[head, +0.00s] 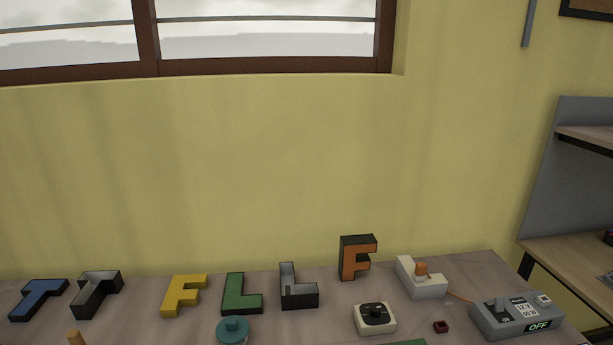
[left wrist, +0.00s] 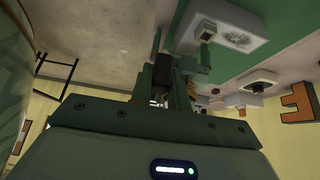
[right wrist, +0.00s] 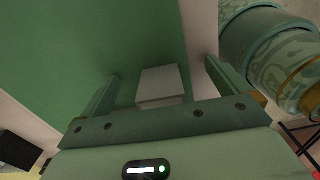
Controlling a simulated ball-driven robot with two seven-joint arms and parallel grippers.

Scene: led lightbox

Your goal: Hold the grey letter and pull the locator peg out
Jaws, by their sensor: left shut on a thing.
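In the left wrist view my left gripper (left wrist: 172,80) is shut on a dark thing (left wrist: 159,66); I cannot tell whether this is part of the grey letter. In the right wrist view my right gripper (right wrist: 162,70) is open, with a pale grey block (right wrist: 162,84) between or beyond its fingers. I cannot tell whether they touch it. Neither gripper shows in the head view. There, a grey-faced dark T (head: 98,293) and a grey-faced dark L (head: 298,290) stand at the back of the table. I cannot make out the locator peg with certainty.
A white L-shaped block (head: 424,285) with an orange knob and a grey OFF box (head: 516,317) stand right. A green mat (right wrist: 90,45) lies below my right gripper.

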